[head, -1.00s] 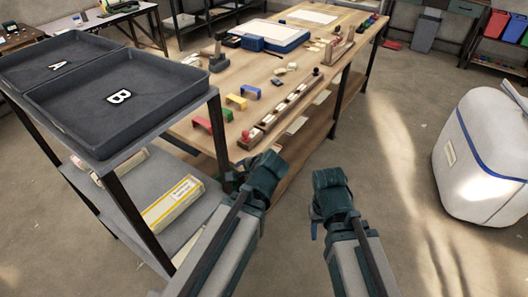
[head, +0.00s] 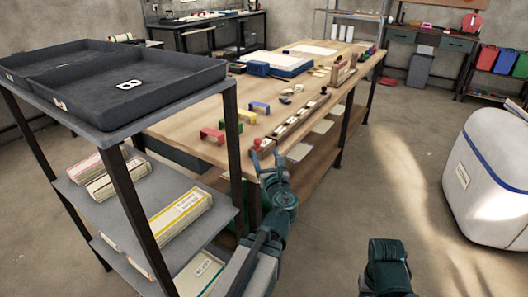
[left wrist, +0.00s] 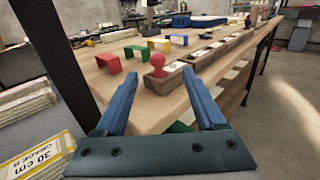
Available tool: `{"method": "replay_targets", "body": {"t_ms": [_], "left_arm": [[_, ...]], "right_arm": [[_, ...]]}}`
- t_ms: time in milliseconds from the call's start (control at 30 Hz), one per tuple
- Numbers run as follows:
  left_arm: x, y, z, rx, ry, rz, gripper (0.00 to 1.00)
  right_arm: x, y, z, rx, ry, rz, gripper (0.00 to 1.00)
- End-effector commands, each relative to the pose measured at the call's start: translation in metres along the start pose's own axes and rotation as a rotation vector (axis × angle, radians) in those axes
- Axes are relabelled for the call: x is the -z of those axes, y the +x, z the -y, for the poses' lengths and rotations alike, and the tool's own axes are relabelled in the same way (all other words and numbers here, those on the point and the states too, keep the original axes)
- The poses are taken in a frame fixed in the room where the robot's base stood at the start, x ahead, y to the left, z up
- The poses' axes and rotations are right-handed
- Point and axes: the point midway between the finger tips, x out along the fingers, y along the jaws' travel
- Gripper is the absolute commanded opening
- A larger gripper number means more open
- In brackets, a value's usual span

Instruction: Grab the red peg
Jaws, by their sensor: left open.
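The red peg (head: 257,142) has a round knob and stands at the near end of a long wooden rail (head: 291,122) on the workbench. It also shows in the left wrist view (left wrist: 157,62), upright, beyond and between my two blue fingers. My left gripper (head: 267,158) is open and empty at the bench's near edge, just short of the peg; its fingers also show in the left wrist view (left wrist: 162,76). My right gripper (head: 388,252) hangs low at the bottom right, away from the bench; its jaws cannot be made out.
Red (head: 212,134), yellow (head: 246,116) and blue (head: 260,106) arches, and a green one, stand left of the rail. A shelf rack with dark trays (head: 150,105) is close on my left. A white bin (head: 490,175) stands right; floor between is open.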

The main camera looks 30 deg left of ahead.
Motion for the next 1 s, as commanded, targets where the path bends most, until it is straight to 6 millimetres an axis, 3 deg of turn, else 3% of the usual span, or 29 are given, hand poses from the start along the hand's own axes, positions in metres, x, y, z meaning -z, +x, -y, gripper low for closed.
{"method": "replay_targets", "body": {"t_ms": [133,500,1000], "left_arm": [[-0.001,0.014,0.001,-0.002,-0.002,-0.001,0.71],[0.000,0.077,0.000,-0.001,-0.006,-0.002,0.71],[0.002,0.098,-0.002,-0.001,-0.006,-0.002,0.71]], "right_arm": [[0.000,-0.001,0.000,0.000,0.000,0.000,0.50],[0.000,-0.001,0.000,0.000,0.000,0.000,0.50],[0.000,0.002,0.000,0.000,0.000,0.000,0.50]]}}
